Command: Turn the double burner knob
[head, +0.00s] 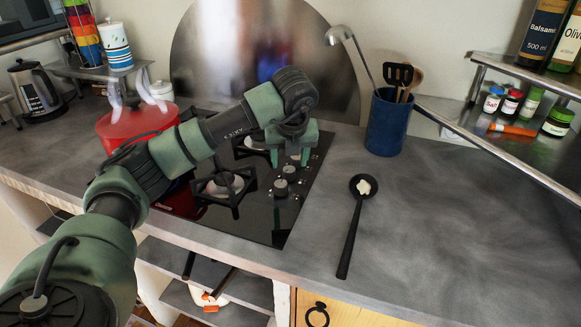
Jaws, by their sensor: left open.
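The black hob (262,219) is set into the grey counter, with a column of knobs along its right side. Two dark round knobs show clearly, a farther one (289,172) and a nearer one (281,188). I cannot tell from markings which is the double burner knob. My left gripper (290,157) is over the back of the knob column, fingers pointing down and apart. It is open, just beyond the two clear knobs. Whatever lies between or behind its fingers is partly hidden, and contact cannot be told. My right gripper is out of view.
A red pot (135,124) with steam stands on the hob's left, partly behind my left arm. A blue utensil holder (386,122) stands behind right. A black spoon (352,230) lies right of the hob. The counter farther right is clear, below a metal shelf (490,138) with jars.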

